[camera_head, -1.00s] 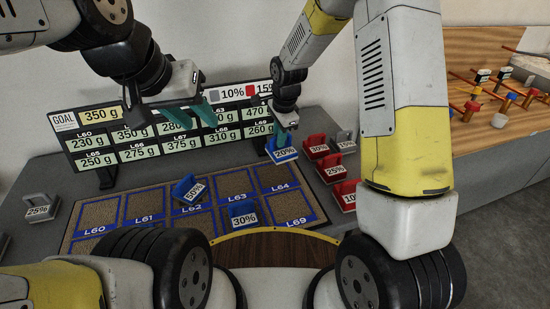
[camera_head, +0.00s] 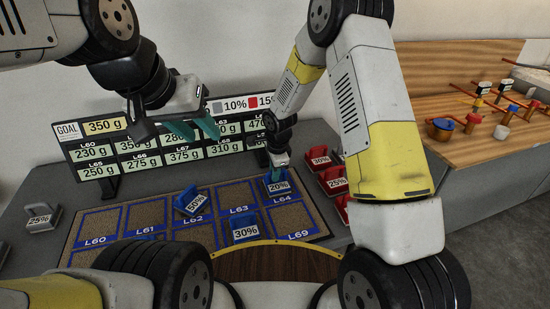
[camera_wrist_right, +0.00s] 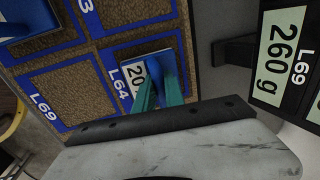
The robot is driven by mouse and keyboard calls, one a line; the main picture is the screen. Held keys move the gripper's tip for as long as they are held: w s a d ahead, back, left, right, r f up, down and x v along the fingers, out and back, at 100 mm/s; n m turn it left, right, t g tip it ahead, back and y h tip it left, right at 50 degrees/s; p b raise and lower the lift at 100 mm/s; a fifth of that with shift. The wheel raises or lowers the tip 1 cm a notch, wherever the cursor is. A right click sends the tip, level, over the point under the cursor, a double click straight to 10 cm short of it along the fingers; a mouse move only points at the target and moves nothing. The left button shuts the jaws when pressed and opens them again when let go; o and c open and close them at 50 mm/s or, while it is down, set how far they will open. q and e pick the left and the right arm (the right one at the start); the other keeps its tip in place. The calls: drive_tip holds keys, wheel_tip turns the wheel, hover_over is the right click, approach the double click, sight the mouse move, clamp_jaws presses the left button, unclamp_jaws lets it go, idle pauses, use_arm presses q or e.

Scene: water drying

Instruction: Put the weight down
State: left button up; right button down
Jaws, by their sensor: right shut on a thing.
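A blue weight marked 20% (camera_head: 278,187) is at the L64 cell of the brown, blue-lined board (camera_head: 100,222). My right gripper (camera_head: 281,165) is shut on its handle from above. In the right wrist view the blue weight (camera_wrist_right: 133,74) lies over the L64 cell, with the teal fingers (camera_wrist_right: 158,90) covering part of its label. I cannot tell whether its base fully touches the board. My left gripper (camera_head: 194,130) is open and empty in front of the sign, its teal fingers apart.
Blue weights marked 50% (camera_head: 192,202) and 30% (camera_head: 244,228) stand on the board. Red weights (camera_head: 333,182) stand to its right, and a grey 25% weight (camera_head: 41,218) to its left. The GOAL sign (camera_head: 150,148) stands behind. A wooden bench (camera_head: 470,120) is at the right.

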drive_tip(key=c, duration=1.4)
unclamp_jaws()
